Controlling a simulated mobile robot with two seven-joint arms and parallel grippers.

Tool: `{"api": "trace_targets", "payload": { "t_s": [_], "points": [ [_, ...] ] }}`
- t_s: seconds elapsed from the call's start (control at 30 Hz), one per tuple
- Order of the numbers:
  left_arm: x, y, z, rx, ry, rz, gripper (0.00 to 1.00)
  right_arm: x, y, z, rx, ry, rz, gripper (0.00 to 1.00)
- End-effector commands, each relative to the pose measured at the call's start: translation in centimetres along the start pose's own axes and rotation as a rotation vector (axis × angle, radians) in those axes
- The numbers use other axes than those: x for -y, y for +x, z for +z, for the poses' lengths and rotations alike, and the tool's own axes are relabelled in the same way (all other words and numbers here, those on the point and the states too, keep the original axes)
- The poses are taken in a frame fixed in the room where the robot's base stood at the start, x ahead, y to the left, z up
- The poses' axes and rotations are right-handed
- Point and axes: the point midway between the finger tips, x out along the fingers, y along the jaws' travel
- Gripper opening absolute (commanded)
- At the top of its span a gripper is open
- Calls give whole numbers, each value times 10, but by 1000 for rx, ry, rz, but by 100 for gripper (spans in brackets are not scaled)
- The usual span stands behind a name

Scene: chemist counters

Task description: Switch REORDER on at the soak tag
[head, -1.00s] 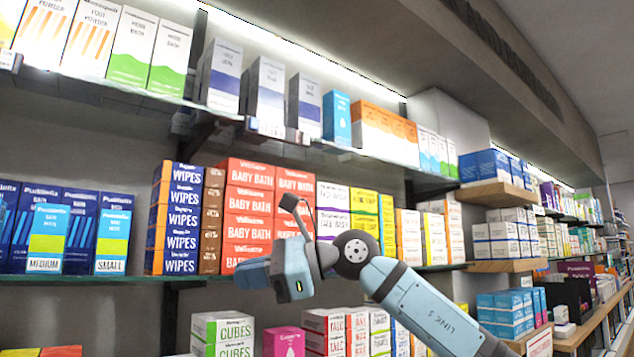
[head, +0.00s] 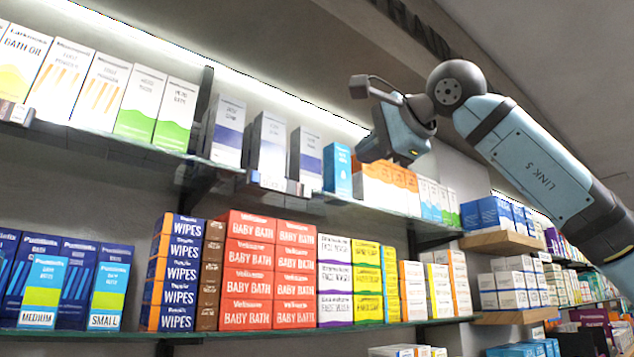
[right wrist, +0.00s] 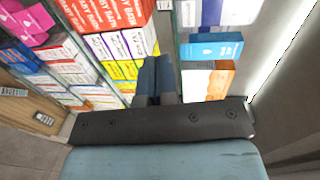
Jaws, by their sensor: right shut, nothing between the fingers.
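Small grey-white tags (head: 278,183) sit on the upper shelf's front edge, below white boxes with blue bands (head: 268,145). Their print and any switch are too small to read, so I cannot tell which is the soak tag. My right gripper (head: 372,150) is raised in front of the upper shelf, to the right of these tags, before the orange-and-white boxes. Its fingers are together and empty in the right wrist view (right wrist: 155,75). My left gripper is not in view.
The upper glass shelf (head: 345,205) holds tall boxes along its length. The lower shelf carries wipes (head: 178,275), red baby bath boxes (head: 247,282) and face wash boxes (head: 335,280). Wooden shelves (head: 500,240) jut out at the right. The space before the shelves at left is clear.

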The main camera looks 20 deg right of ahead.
Motion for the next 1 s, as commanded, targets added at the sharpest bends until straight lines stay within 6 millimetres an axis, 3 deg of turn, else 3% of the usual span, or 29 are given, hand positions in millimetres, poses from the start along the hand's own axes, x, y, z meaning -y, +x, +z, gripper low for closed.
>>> {"api": "trace_targets", "payload": {
  "t_s": [0.37, 0.8, 1.0],
  "points": [
    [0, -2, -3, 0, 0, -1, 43, 1, 9, 1, 3, 2, 1, 0],
    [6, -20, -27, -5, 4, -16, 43, 3, 95, 1, 3, 3, 4, 0],
    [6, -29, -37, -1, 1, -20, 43, 11, 125, 1, 3, 3, 2, 0]
  ]
}}
